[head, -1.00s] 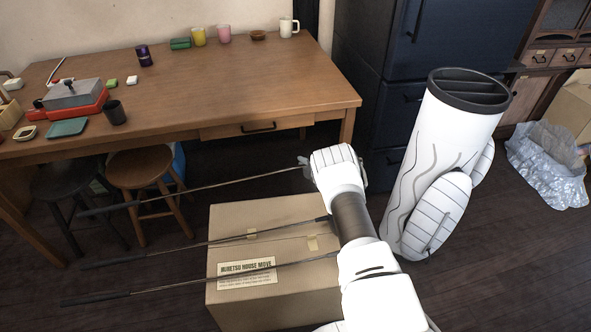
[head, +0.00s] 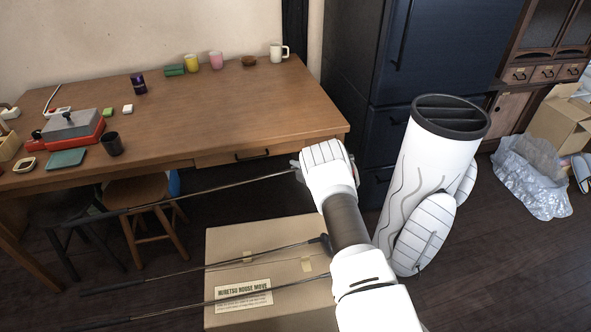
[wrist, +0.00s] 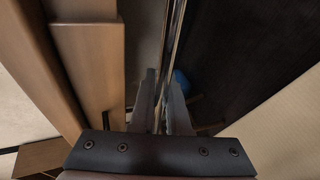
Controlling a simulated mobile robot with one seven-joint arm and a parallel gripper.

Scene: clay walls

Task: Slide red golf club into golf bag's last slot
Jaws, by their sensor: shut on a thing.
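My gripper (wrist: 160,118) is shut on the thin dark shaft of a golf club (head: 215,187), held above the floor by the table's front edge. The shaft (wrist: 177,45) runs away between the fingers in the wrist view. In the head view it slants down left to a dark grip end. Its head is hidden or too small to make out, and I see no red on it. The white golf bag (head: 408,180) stands tilted to the right of my gripper. Its dark rim (head: 420,124) is open upward, with dividers making several slots; no club shows in it.
Two more clubs (head: 205,268) (head: 215,300) lie across a cardboard box (head: 225,235) below my arm. A wooden table (head: 220,130) with cups is behind, with stools (head: 140,190) under it. A dark cabinet (head: 385,60) stands behind the bag. Crumpled plastic (head: 535,175) lies right.

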